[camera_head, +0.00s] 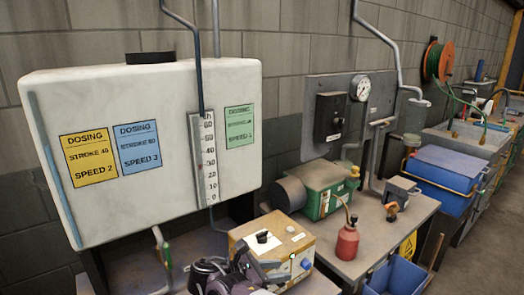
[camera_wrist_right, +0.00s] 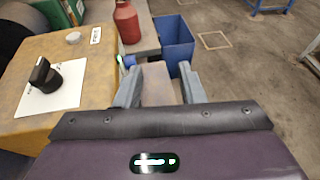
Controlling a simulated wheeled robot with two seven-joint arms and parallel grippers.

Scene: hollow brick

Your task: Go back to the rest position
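My right gripper (camera_head: 272,270) is low in the head view, in front of a yellow box with a black knob (camera_head: 262,237). In the right wrist view, the right gripper (camera_wrist_right: 161,84) has its two grey fingers apart with nothing between them. The yellow box (camera_wrist_right: 30,65) lies left of the fingers there, its knob on a white plate. I cannot tell whether a finger touches the box. My left gripper is not in view.
A white tank (camera_head: 100,210) with dosing cards stands behind. A red bottle (camera_head: 347,240) and a green box (camera_head: 325,190) stand on the bench to the right. A blue bin (camera_head: 398,275) is below the bench. The floor (camera_wrist_right: 240,80) shows open room.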

